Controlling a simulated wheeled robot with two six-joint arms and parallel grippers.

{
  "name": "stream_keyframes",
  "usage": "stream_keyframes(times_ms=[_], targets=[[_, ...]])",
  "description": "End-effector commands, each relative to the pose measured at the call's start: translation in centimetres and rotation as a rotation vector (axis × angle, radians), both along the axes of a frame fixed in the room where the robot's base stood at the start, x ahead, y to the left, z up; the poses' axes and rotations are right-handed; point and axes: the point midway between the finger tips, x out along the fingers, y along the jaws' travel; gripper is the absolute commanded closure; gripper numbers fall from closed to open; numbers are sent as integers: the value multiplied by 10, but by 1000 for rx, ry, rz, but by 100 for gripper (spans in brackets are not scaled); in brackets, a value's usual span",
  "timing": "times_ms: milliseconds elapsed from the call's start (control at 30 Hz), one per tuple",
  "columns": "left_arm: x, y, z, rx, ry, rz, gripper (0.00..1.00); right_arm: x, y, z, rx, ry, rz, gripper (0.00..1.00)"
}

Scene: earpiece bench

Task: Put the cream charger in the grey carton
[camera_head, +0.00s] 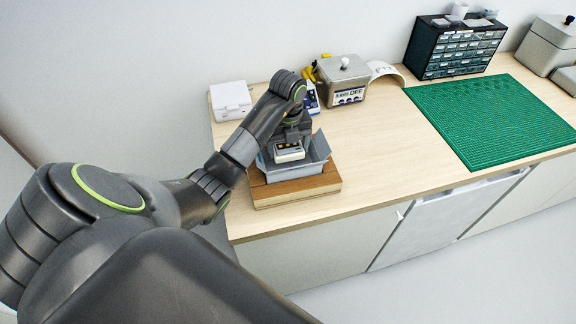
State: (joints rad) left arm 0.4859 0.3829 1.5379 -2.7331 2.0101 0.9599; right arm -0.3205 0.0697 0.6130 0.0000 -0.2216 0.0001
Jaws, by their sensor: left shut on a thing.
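The grey carton (279,172) stands open on a wooden block (300,190) near the bench's front edge. Its flaps are spread outward. The cream charger (289,157), a small pale block with dark and yellow marks on its face, is at the carton's opening, between its walls. My left gripper (289,145) reaches down from above and is shut on the charger. I cannot tell whether the charger touches the carton's floor. The fingers are partly hidden by my wrist. My right gripper is not in view.
A white box (231,101) stands at the back left of the bench. A metal unit with a lid knob (343,80) stands behind the carton. A green mat (491,118) and a drawer cabinet (455,50) are to the right. Bare bench (392,150) lies between carton and mat.

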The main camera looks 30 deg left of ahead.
Motion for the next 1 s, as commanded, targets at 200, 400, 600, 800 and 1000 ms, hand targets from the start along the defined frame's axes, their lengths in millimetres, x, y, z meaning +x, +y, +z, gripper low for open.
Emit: stream_keyframes(times_ms=[200,400,600,800,1000], targets=[[0,0,-23,-1,-1,0,53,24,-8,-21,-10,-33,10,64],[-1,-1,-51,-2,4,0,53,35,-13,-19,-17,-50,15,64],[0,-1,-69,-1,1,0,53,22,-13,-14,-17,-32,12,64],[1,0,-70,0,-1,-1,53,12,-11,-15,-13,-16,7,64],[1,0,-73,0,0,0,20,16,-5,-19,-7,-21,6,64]])
